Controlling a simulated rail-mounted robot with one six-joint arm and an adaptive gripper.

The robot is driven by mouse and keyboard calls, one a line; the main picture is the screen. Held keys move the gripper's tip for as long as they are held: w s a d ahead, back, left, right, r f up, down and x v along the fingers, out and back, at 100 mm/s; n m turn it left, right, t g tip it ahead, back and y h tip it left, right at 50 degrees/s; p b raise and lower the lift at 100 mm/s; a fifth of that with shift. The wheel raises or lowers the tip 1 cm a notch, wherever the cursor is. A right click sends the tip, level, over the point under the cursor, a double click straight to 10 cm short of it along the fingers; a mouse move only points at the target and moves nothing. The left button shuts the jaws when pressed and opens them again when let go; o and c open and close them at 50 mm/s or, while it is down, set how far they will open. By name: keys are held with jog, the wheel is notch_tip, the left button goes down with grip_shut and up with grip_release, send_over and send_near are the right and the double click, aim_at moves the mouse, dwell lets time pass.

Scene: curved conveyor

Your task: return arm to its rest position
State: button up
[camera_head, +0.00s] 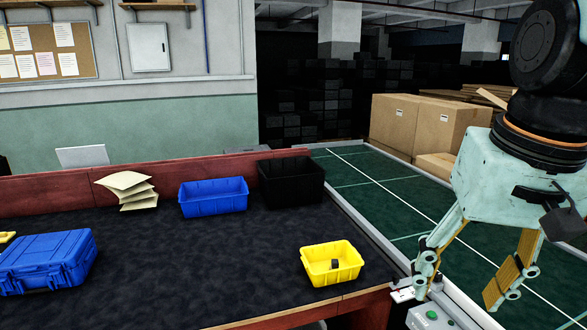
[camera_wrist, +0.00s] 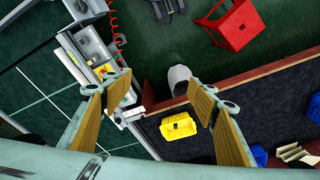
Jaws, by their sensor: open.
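My gripper (camera_head: 462,282) hangs at the right of the head view, over the green conveyor (camera_head: 545,284) and near its control box. Its two fingers are spread wide with nothing between them. In the wrist view my gripper (camera_wrist: 158,100) is also open and empty, high above the floor and table edge. A yellow bin (camera_head: 332,264) stands on the dark table at its right front, left of my gripper and apart from it. A small dark object (camera_head: 334,264) shows in that bin. The yellow bin also shows in the wrist view (camera_wrist: 178,126).
A blue bin (camera_head: 213,198), a black bin (camera_head: 291,181), a stack of envelopes (camera_head: 127,190) and a blue case (camera_head: 46,262) are on the table. Large cardboard boxes (camera_head: 432,127) stand behind the conveyor. A red stool (camera_wrist: 230,24) is on the floor.

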jog(key=s+a+n+t, duration=0.1)
jog(key=s+a+n, duration=0.1)
jog(key=s, duration=0.8)
jog(key=shift+s+a+n+t, duration=0.2)
jog(key=shift+a+n+t, duration=0.15)
jog(key=shift+a, duration=0.4)
jog(key=shift+f, duration=0.1)
dwell(0.5)
